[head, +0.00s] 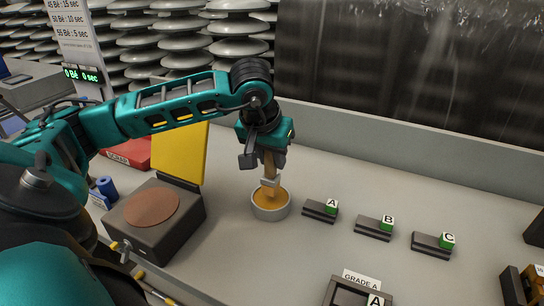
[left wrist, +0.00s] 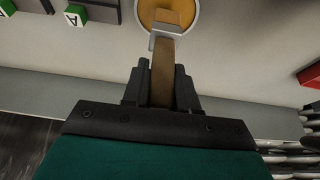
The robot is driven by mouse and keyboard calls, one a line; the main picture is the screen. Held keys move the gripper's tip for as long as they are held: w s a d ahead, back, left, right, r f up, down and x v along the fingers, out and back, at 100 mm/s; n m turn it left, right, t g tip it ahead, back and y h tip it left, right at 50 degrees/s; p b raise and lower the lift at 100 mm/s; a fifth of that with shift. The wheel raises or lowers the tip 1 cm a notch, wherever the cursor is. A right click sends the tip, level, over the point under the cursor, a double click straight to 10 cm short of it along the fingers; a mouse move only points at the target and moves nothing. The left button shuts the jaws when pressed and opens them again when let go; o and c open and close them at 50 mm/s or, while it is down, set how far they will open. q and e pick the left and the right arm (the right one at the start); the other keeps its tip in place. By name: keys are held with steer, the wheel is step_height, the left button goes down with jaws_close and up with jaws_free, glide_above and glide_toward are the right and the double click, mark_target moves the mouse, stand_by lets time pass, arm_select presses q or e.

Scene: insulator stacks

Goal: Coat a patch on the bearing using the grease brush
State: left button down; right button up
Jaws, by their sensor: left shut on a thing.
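My left gripper (head: 266,158) is shut on the brown wooden handle of the grease brush (head: 269,168). The brush points down, its pale metal collar at the mouth of a round grey pot (head: 271,214) of orange-yellow grease. Its tip is at or in the grease; I cannot tell how deep. The left wrist view shows the brush (left wrist: 163,75) between the fingers (left wrist: 161,88), with the pot (left wrist: 142,12) beyond. No part is clearly recognisable as the bearing; a brown round disc (head: 152,207) lies on a dark block left of the pot. My right gripper is not in view.
Three dark blocks with green cubes marked A (head: 320,212), B (head: 373,230) and C (head: 430,247) stand right of the pot. A yellow panel (head: 181,153) stands behind the disc. A "GRADE A" frame (head: 360,283) is at the front.

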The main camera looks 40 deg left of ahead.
arm_select(q)
steer(key=shift+r+p, duration=1.8)
steer(key=shift+r, duration=0.95)
steer(key=shift+f, duration=0.1)
